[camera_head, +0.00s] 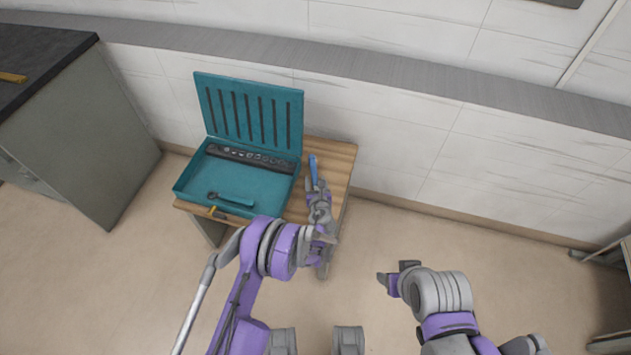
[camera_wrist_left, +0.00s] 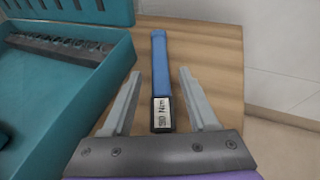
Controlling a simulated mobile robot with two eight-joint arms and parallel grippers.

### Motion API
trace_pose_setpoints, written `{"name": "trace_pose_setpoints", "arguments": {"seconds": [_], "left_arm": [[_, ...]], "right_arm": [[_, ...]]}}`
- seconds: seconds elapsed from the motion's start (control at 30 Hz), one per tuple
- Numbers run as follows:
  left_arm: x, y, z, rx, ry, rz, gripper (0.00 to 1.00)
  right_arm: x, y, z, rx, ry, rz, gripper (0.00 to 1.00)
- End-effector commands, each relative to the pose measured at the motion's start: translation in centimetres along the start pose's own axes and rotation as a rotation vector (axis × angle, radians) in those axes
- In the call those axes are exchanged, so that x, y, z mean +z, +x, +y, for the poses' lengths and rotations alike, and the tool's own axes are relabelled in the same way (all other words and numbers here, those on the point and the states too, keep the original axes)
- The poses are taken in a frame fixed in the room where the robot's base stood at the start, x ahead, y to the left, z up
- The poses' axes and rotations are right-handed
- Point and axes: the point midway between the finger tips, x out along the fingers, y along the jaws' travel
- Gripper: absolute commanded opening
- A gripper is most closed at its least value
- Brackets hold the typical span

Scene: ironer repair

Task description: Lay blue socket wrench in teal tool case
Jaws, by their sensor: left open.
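The blue socket wrench (camera_head: 313,168) lies on the wooden table to the right of the case; in the left wrist view its blue handle (camera_wrist_left: 160,65) points away from me and a label reading "90 Nm" is on its near dark part. The teal tool case (camera_head: 187,183) is open on the table with its lid raised; its side wall also shows in the left wrist view (camera_wrist_left: 95,95). My left gripper (camera_head: 316,183) is open, its fingers (camera_wrist_left: 158,95) on either side of the wrench. My right gripper (camera_head: 394,276) hangs over the floor; its jaws are unclear.
Inside the case are a dark socket strip (camera_head: 250,158) and a teal-handled tool (camera_head: 231,200). A yellow-marked item (camera_head: 213,210) is at its front edge. A grey cabinet (camera_head: 75,135) stands to the left. A wall is behind the table (camera_head: 335,155).

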Motion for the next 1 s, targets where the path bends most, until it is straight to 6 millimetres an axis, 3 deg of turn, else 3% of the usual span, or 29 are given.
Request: {"name": "trace_pose_setpoints", "arguments": {"seconds": [0.3,0.5,0.87,1.0], "left_arm": [[0.1,-6.8,-0.1,-0.003,0.001,0.000,0.59],[0.0,-10.1,-0.1,-0.002,0.001,0.000,0.59],[0.0,-11.6,0.0,0.000,-0.001,0.000,0.59],[1.3,-11.7,1.0,0.018,-0.076,0.018,0.59]], "right_arm": [[-0.1,-0.4,0.0,0.000,0.000,0.001,0.59],[-0.2,-0.5,0.0,0.000,0.000,0.002,0.59],[-0.2,-0.5,0.0,0.000,0.000,0.002,0.59],[-0.2,-0.5,0.0,0.000,0.000,0.002,0.59]]}}
